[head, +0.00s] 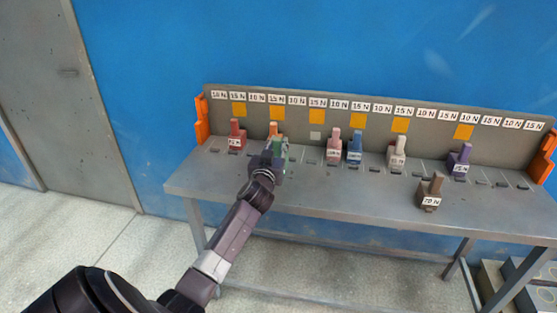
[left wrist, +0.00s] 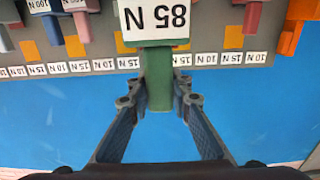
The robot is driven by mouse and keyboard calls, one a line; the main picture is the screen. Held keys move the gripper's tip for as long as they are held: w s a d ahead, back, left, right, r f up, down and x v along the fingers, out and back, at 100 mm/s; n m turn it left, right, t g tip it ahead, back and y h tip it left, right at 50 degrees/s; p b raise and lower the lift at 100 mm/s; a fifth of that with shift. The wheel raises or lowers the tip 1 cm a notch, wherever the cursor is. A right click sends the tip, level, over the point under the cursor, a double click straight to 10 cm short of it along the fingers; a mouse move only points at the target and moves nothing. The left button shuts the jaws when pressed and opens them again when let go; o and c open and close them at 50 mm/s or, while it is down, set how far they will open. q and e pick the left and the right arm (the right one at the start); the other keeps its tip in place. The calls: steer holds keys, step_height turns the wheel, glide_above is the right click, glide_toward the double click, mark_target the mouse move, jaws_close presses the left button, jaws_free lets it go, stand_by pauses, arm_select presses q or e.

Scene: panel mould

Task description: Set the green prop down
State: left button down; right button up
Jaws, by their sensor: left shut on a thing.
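The green prop (left wrist: 159,78) has a block with an "85 N" label, which reads upside down in the left wrist view, and a narrow stem. My left gripper (left wrist: 158,90) is shut on the stem, one finger on each side. In the head view my left gripper (head: 273,153) is over the left part of the grey bench (head: 330,194), and it hides most of the green prop (head: 285,151). I cannot tell whether the prop touches the bench top. My right gripper is not in view.
Along the bench stand a red prop (head: 236,136), an orange prop (head: 273,129), a pink prop (head: 334,147), a blue prop (head: 355,148), a white prop (head: 397,152) and a purple prop (head: 460,160). A brown prop (head: 431,192) stands nearer the front edge. The back panel (head: 300,117) carries force labels.

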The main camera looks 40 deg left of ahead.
arm_select(q)
steer(key=shift+f+b, duration=0.45)
steer(key=shift+f, duration=2.15)
steer(key=shift+f, duration=0.15)
steer(key=c, duration=1.8)
jaws_free()
steer(key=shift+o, duration=0.2)
